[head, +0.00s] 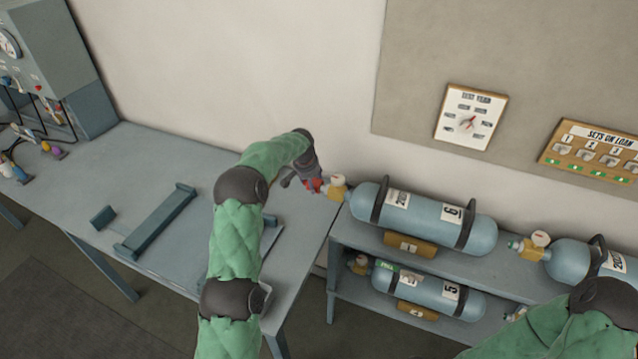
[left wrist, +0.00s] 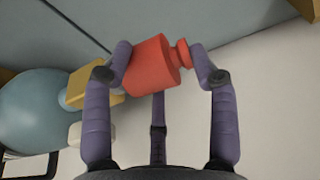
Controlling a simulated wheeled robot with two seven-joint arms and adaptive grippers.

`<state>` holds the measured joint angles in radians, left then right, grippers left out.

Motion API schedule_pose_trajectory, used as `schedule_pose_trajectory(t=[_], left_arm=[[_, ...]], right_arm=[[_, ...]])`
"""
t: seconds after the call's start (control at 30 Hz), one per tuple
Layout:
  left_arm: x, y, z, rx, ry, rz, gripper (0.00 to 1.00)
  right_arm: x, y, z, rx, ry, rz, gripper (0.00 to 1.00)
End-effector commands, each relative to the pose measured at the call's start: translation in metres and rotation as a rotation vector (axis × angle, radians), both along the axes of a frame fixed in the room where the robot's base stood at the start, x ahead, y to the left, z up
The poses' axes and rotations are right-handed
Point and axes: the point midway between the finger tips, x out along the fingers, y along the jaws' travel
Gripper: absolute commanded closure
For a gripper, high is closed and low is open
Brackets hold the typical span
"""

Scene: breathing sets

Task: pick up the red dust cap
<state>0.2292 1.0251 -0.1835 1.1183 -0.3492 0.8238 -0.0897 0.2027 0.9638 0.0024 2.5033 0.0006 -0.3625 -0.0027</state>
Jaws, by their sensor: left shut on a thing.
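The red dust cap (left wrist: 152,66) is between the fingers of my left gripper (left wrist: 158,62) in the left wrist view, and the fingers touch it on both sides. In the head view the red cap (head: 314,185) shows small at my left gripper (head: 303,182), beside the brass valve (head: 337,187) of the top-shelf cylinder marked 6 (head: 430,213). In the left wrist view the yellow valve block (left wrist: 92,84) lies close behind the cap; I cannot tell whether the cap still touches the valve. My right gripper is out of view; only part of my right arm shows at the lower right.
The grey-blue rack (head: 345,235) holds several cylinders, with cylinder 5 (head: 430,290) on the lower shelf. A table (head: 160,160) with an empty cradle (head: 155,222) stands left. A gauge panel (head: 50,60) is at the far left. Boards hang on the wall behind.

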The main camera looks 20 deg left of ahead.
Motion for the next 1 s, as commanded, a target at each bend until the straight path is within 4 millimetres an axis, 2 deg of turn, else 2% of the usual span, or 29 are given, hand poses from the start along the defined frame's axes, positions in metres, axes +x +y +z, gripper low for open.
schedule_pose_trajectory(t=[0.03, 0.5, 0.7, 1.0], left_arm=[[-0.003, 0.012, 0.0, 0.001, 0.001, 0.003, 0.69], [-0.032, 0.111, -0.002, -0.001, 0.005, 0.002, 0.69], [-0.037, 0.134, -0.002, 0.0, 0.004, 0.001, 0.7], [-0.04, 0.15, -0.003, -0.001, 0.006, -0.001, 0.7]], right_arm=[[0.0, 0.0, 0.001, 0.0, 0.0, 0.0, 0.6], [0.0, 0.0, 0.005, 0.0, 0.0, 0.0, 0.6], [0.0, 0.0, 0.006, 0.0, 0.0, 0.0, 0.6], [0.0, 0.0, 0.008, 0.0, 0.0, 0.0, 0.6]])
